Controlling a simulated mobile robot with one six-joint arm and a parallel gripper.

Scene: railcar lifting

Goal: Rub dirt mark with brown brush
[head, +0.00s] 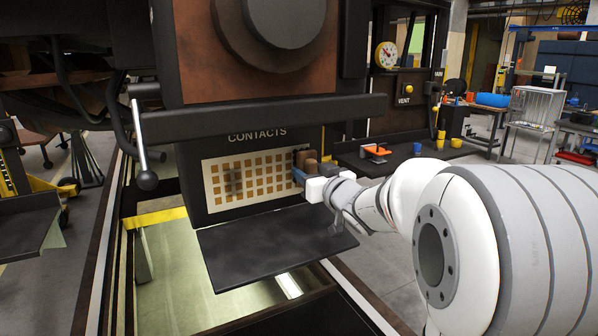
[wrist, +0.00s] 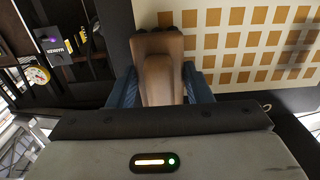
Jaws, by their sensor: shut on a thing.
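My gripper (head: 304,175) is shut on the brown brush (head: 309,157), near the right end of the contacts panel. In the wrist view, the brush (wrist: 160,75) stands between the blue fingers of my gripper (wrist: 160,90), its wide head pointing at the panel's edge. I cannot tell whether it touches the panel. The cream contacts panel (head: 218,205) carries rows of tan squares. A dark dirt mark (head: 233,180) lies on its left-middle part, left of the brush. In the wrist view, a dark smudge (wrist: 298,52) shows at the far right.
A black shelf (head: 275,245) juts out below the panel. A dark bar with a lever (head: 140,135) runs above it. To the right, a side shelf (head: 400,145) holds an orange item (head: 376,150) and yellow cups (head: 440,138). Open space lies in front of the panel.

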